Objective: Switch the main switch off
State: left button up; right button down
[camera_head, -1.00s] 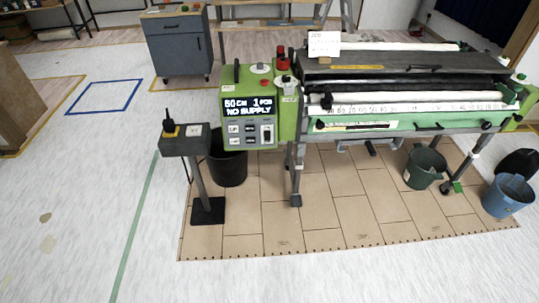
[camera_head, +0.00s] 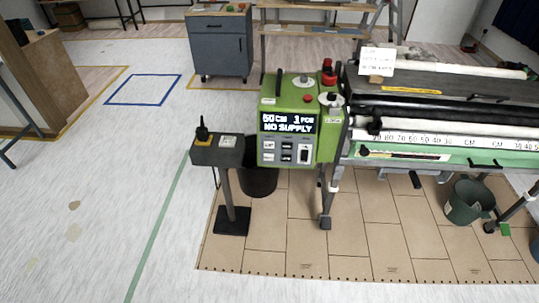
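The green control box (camera_head: 290,118) of the wallpaper paster stands at the left end of the machine. Its lit display (camera_head: 288,124) reads "50 CM 1 PCS NO SUPPLY". Below the display are several small buttons and a dark rocker-like switch (camera_head: 304,154) in a light frame. No readable label marks it as the main switch, and its position is too small to tell. Neither of my grippers shows in the head view.
A grey pedestal (camera_head: 218,150) with a black-and-yellow control stands just left of the box. A black bin (camera_head: 259,180) is behind it, under the box. A green bucket (camera_head: 468,203) stands at the right.

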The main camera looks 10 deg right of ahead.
aim_at(304, 153)
jog(key=u, duration=0.05)
jog(key=i, duration=1.1)
jog(key=z, duration=0.65)
